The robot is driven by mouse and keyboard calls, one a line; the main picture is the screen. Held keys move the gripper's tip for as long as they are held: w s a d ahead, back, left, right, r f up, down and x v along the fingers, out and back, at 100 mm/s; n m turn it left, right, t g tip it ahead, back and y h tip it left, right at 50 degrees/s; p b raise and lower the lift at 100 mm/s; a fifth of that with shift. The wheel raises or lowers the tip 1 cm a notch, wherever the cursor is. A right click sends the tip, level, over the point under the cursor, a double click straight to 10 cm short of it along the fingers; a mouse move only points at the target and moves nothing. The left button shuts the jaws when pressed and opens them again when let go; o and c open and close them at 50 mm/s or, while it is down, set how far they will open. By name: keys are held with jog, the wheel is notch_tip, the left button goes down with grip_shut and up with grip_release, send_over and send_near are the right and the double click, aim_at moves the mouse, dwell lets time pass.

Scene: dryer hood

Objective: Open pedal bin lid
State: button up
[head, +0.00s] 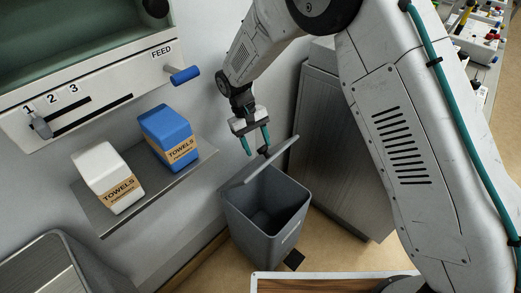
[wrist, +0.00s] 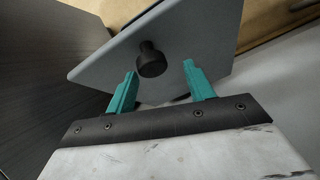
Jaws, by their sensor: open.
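The pedal bin (head: 262,215) is a grey, open-topped box on the floor in the head view, and its dark inside shows. Its lid (head: 258,163) stands raised and tilted at the back edge. A black knob (head: 264,151) sticks out of the lid; in the wrist view the knob (wrist: 151,60) stands on the grey lid (wrist: 195,40). My gripper (head: 256,148) is open, with its teal fingers pointing down near the lid. In the wrist view my gripper (wrist: 158,70) has its fingertips either side of the knob's line, apart from it. The black pedal (head: 294,260) is at the bin's foot.
A grey cabinet (head: 336,150) stands right behind the bin. A wall shelf (head: 150,200) with a white towel pack (head: 107,178) and a blue towel pack (head: 168,137) is at the left. A blue-tipped FEED handle (head: 185,75) juts from the machine. A wood-topped surface (head: 330,285) is in front.

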jog(key=r, duration=0.1)
jog(key=s+r, duration=0.1)
jog(key=r, duration=0.1)
jog(key=shift+d+r, duration=0.2)
jog(key=shift+r, duration=0.05)
jog(key=s+d, duration=0.2)
jog(key=s, duration=0.5)
jog(key=s+d+r, duration=0.1)
jog(key=s+d, duration=0.2)
jog(key=s, duration=0.4)
jog(key=shift+r, duration=0.1)
jog(key=shift+c, duration=0.3)
